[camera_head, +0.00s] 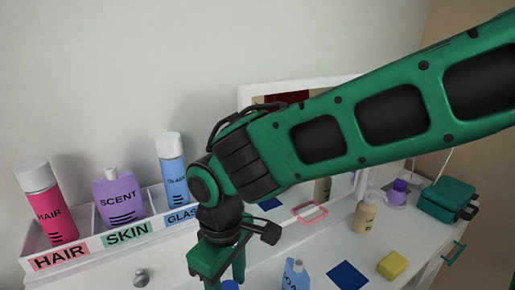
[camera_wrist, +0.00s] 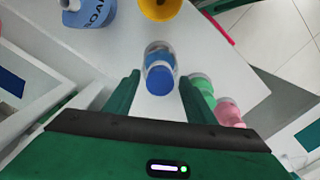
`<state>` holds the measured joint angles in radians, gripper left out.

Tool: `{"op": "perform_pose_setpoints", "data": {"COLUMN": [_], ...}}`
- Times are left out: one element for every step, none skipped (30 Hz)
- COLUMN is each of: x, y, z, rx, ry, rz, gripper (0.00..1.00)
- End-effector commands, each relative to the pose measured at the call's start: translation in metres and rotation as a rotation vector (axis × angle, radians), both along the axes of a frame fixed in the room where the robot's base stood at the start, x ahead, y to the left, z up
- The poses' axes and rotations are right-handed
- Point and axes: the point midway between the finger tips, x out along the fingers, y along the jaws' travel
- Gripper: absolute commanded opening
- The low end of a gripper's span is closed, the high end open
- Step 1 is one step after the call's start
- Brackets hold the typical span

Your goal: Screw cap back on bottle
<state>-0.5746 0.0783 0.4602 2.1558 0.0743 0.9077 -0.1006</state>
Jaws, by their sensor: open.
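A small clear bottle (camera_wrist: 158,50) with a round blue top (camera_wrist: 160,80) shows between the two green fingers of my gripper (camera_wrist: 160,76) in the wrist view. The fingers are spread, with gaps on both sides of the blue top. I cannot tell whether the blue top is a cap fully seated on the bottle. In the head view my gripper (camera_head: 225,277) points down at the bottom edge, and a blue round patch (camera_head: 230,285) shows below it. The rest of that object is cut off.
A labelled tray (camera_head: 125,237) holds pink, purple and blue containers at left. Green (camera_wrist: 203,92) and pink (camera_wrist: 228,111) bottles are near the right finger.

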Motion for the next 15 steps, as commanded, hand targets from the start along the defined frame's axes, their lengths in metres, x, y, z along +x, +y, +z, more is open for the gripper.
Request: {"op": "perform_pose_setpoints", "data": {"x": [0.0001,0.0,0.0,0.0,0.0001,0.0,0.0,0.0,0.0,0.0,0.0001,0.0001,0.0001,0.0,0.0], "y": [0.0,0.0,0.0,0.0,0.0,0.0,0.0,0.0,0.0,0.0,0.0,0.0,0.0,0.0,0.0], "z": [0.0,0.0,0.0,0.0,0.0,0.0,0.0,0.0,0.0,0.0,0.0,0.0,0.0,0.0,0.0], "rx": [0.0,0.0,0.0,0.0,0.0,0.0,0.0,0.0,0.0,0.0,0.0,0.0,0.0,0.0,0.0], "ry": [0.0,0.0,0.0,0.0,0.0,0.0,0.0,0.0,0.0,0.0,0.0,0.0,0.0,0.0,0.0], "rz": [-0.001,-0.001,-0.001,-0.001,-0.002,-0.002,-0.002,-0.002,-0.002,-0.002,-0.002,-0.002,-0.002,-0.003,-0.008], "gripper": [0.5,0.5,0.5,0.5,0.43,0.33,0.26,0.19,0.1,0.1,0.1,0.1,0.1,0.06,0.06]}}
